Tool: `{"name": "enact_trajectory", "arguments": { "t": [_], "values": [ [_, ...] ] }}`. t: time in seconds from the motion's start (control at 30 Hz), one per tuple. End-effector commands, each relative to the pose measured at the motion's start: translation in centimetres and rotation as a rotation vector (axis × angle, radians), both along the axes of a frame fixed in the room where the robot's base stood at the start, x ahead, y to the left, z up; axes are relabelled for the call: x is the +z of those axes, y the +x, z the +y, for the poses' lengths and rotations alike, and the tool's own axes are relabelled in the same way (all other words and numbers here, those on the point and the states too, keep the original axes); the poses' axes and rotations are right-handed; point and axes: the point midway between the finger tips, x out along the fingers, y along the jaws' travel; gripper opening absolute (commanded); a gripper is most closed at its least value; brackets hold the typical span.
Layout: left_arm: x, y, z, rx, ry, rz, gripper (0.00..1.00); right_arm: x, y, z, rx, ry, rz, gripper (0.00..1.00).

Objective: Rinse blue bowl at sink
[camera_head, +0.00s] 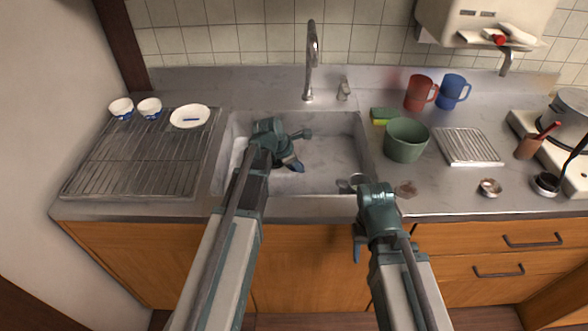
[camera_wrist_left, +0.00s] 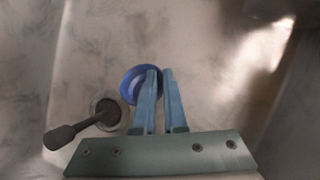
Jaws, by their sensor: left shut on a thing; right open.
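The blue bowl (camera_wrist_left: 133,84) is small and round, and shows low in the sink (camera_head: 335,165) in the left wrist view. My left gripper (camera_wrist_left: 158,76) is shut on its rim, with the bowl mostly to the left of the fingers. In the head view my left gripper (camera_head: 290,160) reaches down into the basin, and the arm hides most of the bowl. My right gripper (camera_head: 362,215) is open and empty at the sink's front right edge. The tap (camera_head: 311,60) stands behind the basin, and no water stream is visible.
A drying rack (camera_head: 140,165) with small white-and-blue dishes is left. A green tub (camera_head: 406,140), sponge (camera_head: 384,116), red mug (camera_head: 419,92) and blue mug (camera_head: 453,91) stand right. A dark-handled item (camera_wrist_left: 75,132) lies by the drain.

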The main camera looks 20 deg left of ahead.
Motion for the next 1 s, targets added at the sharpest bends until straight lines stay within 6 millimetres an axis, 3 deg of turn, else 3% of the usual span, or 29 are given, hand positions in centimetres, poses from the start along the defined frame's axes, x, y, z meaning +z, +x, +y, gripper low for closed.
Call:
{"name": "enact_trajectory", "arguments": {
  "t": [1.0],
  "values": [
    [6.2,0.0,0.0,0.000,0.000,0.000,0.00,6.2,0.0,0.0,-0.001,0.000,0.000,0.50]
  ]
}}
